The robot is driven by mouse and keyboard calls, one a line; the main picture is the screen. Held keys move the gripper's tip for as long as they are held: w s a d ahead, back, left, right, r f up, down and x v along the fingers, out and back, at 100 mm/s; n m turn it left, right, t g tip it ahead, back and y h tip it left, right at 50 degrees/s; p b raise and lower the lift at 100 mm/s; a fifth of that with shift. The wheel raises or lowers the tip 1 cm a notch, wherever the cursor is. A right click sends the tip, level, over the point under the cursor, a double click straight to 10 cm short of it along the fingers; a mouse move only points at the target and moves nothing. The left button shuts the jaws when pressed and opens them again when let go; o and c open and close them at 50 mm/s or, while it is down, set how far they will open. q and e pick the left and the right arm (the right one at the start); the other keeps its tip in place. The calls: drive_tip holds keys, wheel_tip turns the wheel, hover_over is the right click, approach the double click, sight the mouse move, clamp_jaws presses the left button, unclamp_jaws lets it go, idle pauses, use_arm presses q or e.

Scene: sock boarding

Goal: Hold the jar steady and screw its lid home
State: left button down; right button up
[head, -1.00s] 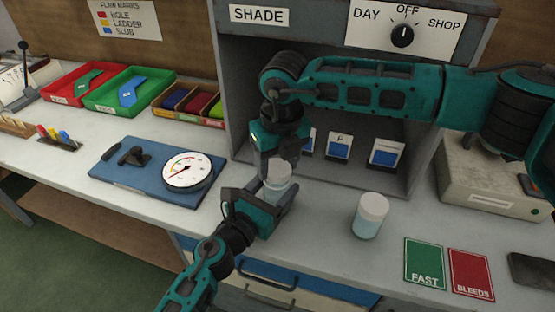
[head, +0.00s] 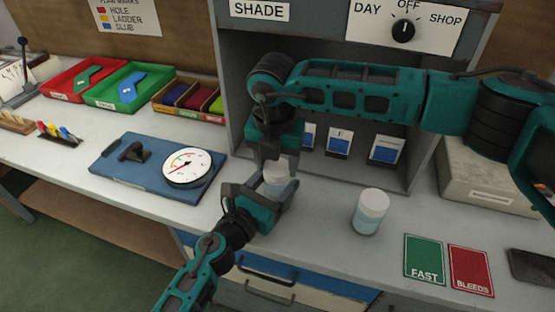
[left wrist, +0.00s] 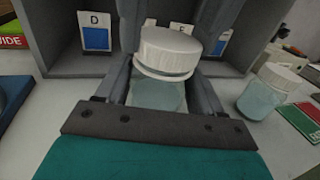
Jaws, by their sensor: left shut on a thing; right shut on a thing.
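The jar (left wrist: 157,97) is clear with pale blue contents and stands upright between the fingers of my left gripper (head: 268,196), at the front of the grey booth. Its white lid (left wrist: 167,50) sits on top; it also shows in the head view (head: 277,170). My right gripper (head: 277,160) reaches down from above and is shut on the lid. Grey fingers flank the lid in the left wrist view. A clear band shows under the lid's rim; I cannot tell how far the lid is screwed down.
A second lidded jar (head: 370,211) stands to the right, with green FAST (head: 424,260) and red BLEEDS (head: 470,270) cards beyond it. A dial gauge on a blue board (head: 125,180) lies to the left. The booth (head: 418,160) stands behind, holding blue cards.

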drive_tip(key=m, duration=0.6)
drive_tip(key=shift+a+h, duration=0.1)
drive_tip(key=shift+h, duration=0.2)
drive_tip(key=m, duration=0.4)
drive_tip(key=shift+g, duration=0.4)
drive_tip(key=m, duration=0.6)
drive_tip(key=shift+w+g, duration=0.15)
drive_tip(key=shift+g, duration=0.25)
drive_tip(key=m, duration=0.3)
drive_tip(key=shift+a, duration=0.4)
drive_tip(key=shift+d+m+g, duration=0.3)
drive_tip(key=shift+m, duration=0.7)
drive_tip(key=o, duration=1)
drive_tip(key=shift+d, duration=0.1)
